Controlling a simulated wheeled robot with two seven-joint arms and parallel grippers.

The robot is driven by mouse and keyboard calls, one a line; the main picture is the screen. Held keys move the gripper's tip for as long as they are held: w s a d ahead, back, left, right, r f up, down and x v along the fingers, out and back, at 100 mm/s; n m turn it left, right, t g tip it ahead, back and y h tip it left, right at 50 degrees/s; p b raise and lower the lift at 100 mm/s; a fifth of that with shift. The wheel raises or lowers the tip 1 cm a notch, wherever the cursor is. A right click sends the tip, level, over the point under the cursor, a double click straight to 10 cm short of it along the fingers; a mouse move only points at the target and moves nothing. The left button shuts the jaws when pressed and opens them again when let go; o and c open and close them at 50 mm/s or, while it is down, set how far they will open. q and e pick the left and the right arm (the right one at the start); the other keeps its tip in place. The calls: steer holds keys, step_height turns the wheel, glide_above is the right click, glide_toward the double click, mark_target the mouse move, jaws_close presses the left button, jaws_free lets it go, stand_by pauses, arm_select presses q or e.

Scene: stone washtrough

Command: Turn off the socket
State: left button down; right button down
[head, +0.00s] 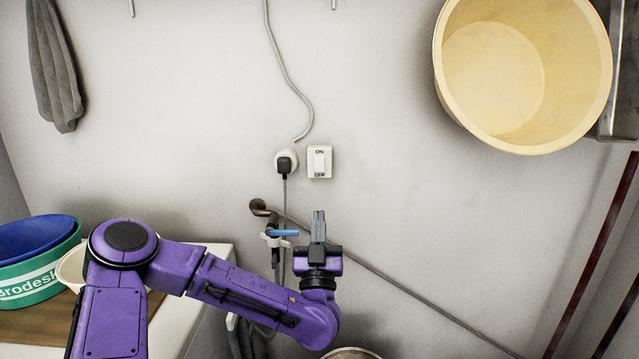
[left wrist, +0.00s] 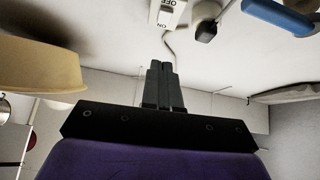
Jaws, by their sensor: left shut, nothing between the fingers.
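The socket switch (head: 319,161) is a white wall plate with ON printed at the top and OFF at the bottom, around a white rocker. Which way the rocker is tipped I cannot tell. Beside it on the left is a round outlet (head: 286,161) with a black plug in it. My left gripper (head: 318,216) is shut and empty, pointing up, below the switch and apart from it in the picture. In the left wrist view the switch (left wrist: 168,14) shows upside down at the top edge, beyond the fingertips (left wrist: 160,66). My right gripper is in neither view.
A tap with a blue handle (head: 283,233) sticks out left of my gripper. A cable (head: 400,282) runs down the wall to the right. A yellow tub (head: 590,60) hangs upper right. Blue and green basins (head: 66,262) stand at left.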

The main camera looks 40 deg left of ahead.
mark_target(319, 167)
arm_select(q)
steer(key=shift+f+m, duration=0.1)
steer(key=shift+m, duration=0.2)
steer(key=p+x, duration=0.2)
steer(key=x, duration=0.2)
steer(key=f+p+x, duration=0.1)
steer(key=p+x, duration=0.1)
steer(key=x, duration=0.2)
steer(key=w+a+f+p+x, duration=0.1)
steer(key=p+x, duration=0.1)
steer(key=x, duration=0.3)
steer(key=shift+w+a+f, duration=0.1)
steer(key=shift+f, duration=0.1)
